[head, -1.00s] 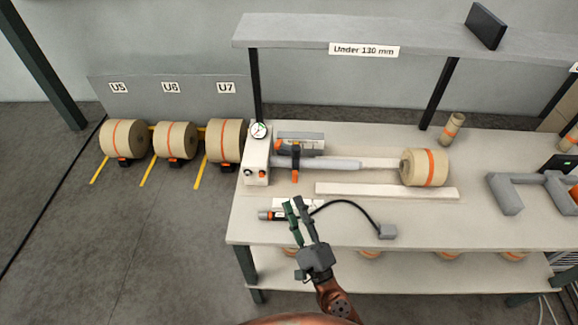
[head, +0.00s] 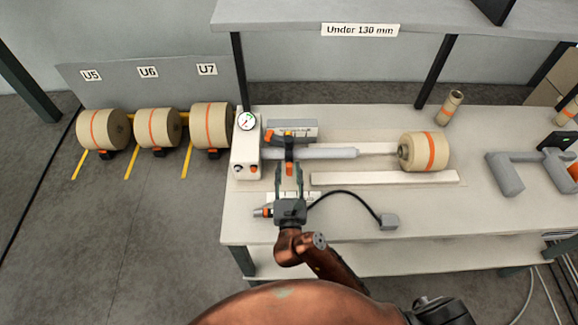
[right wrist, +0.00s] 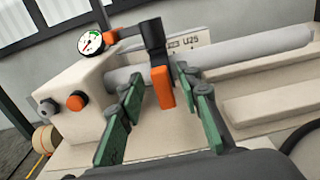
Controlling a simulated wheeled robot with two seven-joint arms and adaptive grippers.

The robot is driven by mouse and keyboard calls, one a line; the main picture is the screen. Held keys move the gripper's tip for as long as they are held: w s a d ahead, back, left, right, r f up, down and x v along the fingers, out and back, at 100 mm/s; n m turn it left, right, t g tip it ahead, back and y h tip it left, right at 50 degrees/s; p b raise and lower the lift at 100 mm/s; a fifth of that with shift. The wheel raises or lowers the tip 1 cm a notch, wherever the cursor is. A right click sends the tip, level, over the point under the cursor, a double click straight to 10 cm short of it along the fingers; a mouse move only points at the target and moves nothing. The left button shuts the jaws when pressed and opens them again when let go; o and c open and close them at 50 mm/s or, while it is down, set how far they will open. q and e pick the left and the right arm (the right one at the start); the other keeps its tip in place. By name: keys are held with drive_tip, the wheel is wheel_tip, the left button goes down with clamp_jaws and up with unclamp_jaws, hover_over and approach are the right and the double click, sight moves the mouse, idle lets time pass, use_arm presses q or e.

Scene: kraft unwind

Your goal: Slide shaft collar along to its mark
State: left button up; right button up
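The shaft collar (head: 289,153) is a black ring clamp around the grey shaft (head: 335,153), near its left end by the pale housing. Its orange tab (right wrist: 162,86) hangs down toward me in the right wrist view. My right gripper (head: 289,172) is open, with its green fingers pointing at the collar. In the right wrist view its fingertips (right wrist: 160,80) stand on either side of the tab, with a gap visible on both sides. I cannot make out a mark on the shaft. My left gripper is not in view.
The housing (head: 245,150) carries a round gauge (head: 248,121). A roll (head: 425,152) sits at the shaft's right end. A white bar (head: 385,178) lies in front of the shaft. A cable runs to a small grey block (head: 388,221). A grey U-shaped part (head: 505,175) lies far right.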

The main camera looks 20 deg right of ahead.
drive_tip(key=shift+w+d, duration=0.2)
drive_tip(key=shift+w, duration=0.55)
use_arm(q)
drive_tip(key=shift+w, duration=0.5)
use_arm(e)
drive_tip(key=shift+d, duration=0.1)
clamp_jaws()
